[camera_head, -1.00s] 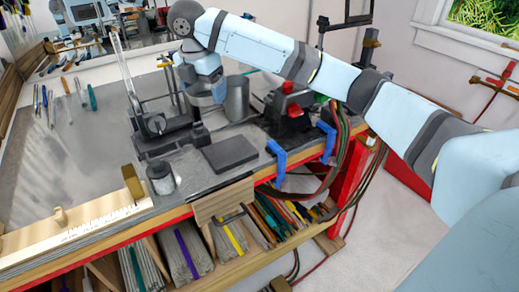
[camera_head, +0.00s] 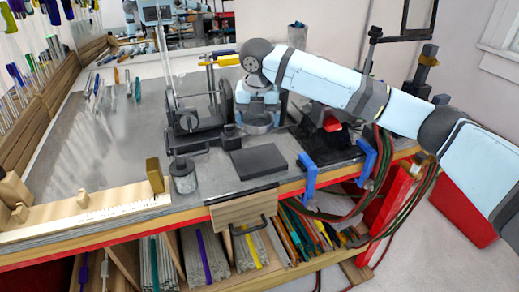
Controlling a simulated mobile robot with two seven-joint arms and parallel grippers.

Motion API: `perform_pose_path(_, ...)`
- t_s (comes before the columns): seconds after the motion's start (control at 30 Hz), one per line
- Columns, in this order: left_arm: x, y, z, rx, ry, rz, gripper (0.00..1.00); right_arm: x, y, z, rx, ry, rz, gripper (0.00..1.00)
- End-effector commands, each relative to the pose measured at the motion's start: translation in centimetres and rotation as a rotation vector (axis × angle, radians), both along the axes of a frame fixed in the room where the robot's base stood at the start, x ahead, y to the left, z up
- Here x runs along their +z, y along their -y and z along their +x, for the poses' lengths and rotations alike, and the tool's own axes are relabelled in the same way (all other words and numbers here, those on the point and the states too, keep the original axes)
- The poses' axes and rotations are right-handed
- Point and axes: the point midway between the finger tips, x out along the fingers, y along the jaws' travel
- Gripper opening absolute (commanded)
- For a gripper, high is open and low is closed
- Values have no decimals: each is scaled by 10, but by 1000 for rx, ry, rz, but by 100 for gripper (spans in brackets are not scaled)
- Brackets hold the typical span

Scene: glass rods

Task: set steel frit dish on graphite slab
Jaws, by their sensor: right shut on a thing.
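The graphite slab (camera_head: 259,161) is a flat dark block lying on the bench near its front edge, with its top bare. My right gripper (camera_head: 258,114) points down just behind the slab. It is shut on the steel frit dish (camera_head: 258,127), a low round grey dish showing under the fingers. The dish appears to be above the bench, apart from the slab; its exact height is hard to tell. The fingers and the wrist hide part of the dish. My left gripper is not in view.
A dark apparatus (camera_head: 190,135) stands left of the gripper. A small grey jar (camera_head: 183,176) stands left of the slab. A black device with a red part (camera_head: 331,124) and blue clamps (camera_head: 309,176) are on the right. A wooden ruler rail (camera_head: 90,212) lies at front left.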

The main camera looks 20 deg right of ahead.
Motion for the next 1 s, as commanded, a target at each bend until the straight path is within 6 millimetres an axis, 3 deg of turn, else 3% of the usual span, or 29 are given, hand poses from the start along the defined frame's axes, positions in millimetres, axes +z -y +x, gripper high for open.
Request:
perform_pose_path(0.2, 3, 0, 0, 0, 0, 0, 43, -47, 1, -1, -1, -2, -1, 58)
perform_pose_path(0.47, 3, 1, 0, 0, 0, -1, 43, -67, 0, 0, -1, -1, 0, 58)
perform_pose_path(0.7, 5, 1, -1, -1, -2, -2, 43, -100, 0, 0, -1, -2, -1, 58)
perform_pose_path(1.0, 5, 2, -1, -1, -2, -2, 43, -102, 0, 0, -1, 0, 0, 58)
